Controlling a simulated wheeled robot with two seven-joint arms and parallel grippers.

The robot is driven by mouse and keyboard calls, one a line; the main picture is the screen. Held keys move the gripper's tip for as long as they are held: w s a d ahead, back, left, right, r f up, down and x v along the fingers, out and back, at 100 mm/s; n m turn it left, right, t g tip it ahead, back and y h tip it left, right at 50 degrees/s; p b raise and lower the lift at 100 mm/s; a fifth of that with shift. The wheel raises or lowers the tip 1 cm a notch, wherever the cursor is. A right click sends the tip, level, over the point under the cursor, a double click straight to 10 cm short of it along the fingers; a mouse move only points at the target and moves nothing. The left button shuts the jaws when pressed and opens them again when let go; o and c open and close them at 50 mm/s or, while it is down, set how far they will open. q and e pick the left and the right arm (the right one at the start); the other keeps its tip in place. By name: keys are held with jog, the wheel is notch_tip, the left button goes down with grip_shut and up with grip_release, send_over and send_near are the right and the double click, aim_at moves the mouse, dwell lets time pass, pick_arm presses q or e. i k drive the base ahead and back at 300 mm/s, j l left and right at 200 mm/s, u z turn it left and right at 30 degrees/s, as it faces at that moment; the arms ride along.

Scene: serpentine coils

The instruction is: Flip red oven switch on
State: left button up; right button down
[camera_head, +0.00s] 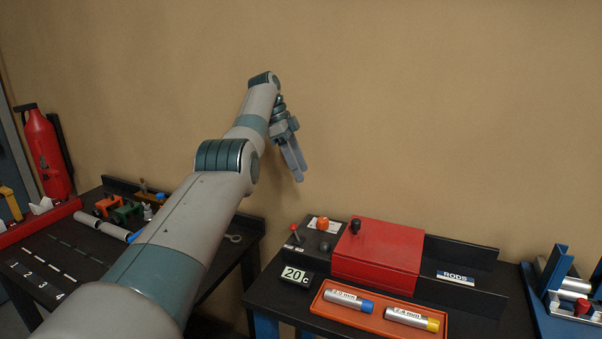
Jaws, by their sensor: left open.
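The red-tipped toggle switch (294,231) stands on the black panel at the left of the rod oven, by a small white label. The red oven (395,252) is a closed red box with a black knob (355,226) on its lid. My left gripper (298,172) hangs in the air above and behind the switch, close to the wall in the picture, fingers pointing down. It is open, holds nothing and is apart from the switch. My right gripper is out of view.
An orange button (322,223) sits right of the switch, and a display reading 20 C (295,275) in front. An orange tray (386,318) holds two labelled rods. A red extinguisher-like bottle (46,150) stands at the far left. Air above the oven is free.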

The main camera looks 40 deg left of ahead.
aim_at(292, 227)
jog(key=k+j, duration=0.1)
jog(key=k, duration=0.4)
jog(key=k+j, duration=0.15)
jog(key=k, duration=0.35)
